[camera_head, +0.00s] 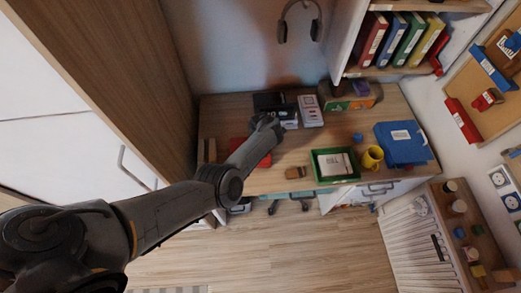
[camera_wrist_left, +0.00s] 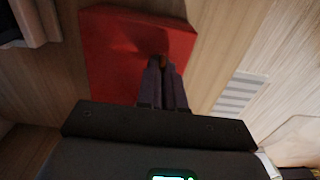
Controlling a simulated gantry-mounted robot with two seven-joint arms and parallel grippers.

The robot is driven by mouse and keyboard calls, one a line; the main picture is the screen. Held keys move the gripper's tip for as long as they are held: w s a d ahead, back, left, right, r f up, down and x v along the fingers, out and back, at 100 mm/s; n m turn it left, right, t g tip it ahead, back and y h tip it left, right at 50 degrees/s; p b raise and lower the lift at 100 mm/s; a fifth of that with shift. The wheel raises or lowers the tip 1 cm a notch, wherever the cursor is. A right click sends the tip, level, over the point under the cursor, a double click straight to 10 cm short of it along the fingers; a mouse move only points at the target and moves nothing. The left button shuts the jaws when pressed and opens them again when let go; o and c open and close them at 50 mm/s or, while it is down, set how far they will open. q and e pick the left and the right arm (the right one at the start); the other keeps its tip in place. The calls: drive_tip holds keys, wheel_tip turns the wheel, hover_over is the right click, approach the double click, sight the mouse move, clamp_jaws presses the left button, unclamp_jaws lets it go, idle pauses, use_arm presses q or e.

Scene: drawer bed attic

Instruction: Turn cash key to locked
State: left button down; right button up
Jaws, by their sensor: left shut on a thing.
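A flat red surface (camera_wrist_left: 110,45), which may be the cash box, fills the upper middle of the left wrist view. A red thing (camera_head: 265,160) also shows on the desk in the head view, partly hidden by my arm. My left gripper (camera_wrist_left: 158,62) is in front of the red surface, with its fingers together on a small brown-orange thing (camera_wrist_left: 158,59). That thing may be the key; it is mostly hidden between the fingertips, and how it is turned cannot be told. In the head view my left gripper is hard to make out. My right gripper is not in view.
On the desk (camera_head: 225,115) a green tray (camera_head: 316,168), a yellow mug (camera_head: 371,158) and a blue box (camera_head: 402,145) stand to the right. A white device (camera_head: 311,111) and a black item (camera_head: 270,101) lie behind. A wooden cabinet (camera_head: 140,70) rises at left.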

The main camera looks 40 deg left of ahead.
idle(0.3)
use_arm(q)
drive_tip(key=c, duration=1.3)
unclamp_jaws()
drive_tip(key=shift+o, duration=0.2)
drive_tip(key=shift+r, duration=0.1)
wheel_tip(320, 180, up, 11)
drive_tip(key=p, duration=0.4)
drive_tip(key=shift+a+f, duration=0.1)
drive_tip(key=shift+f, duration=0.15)
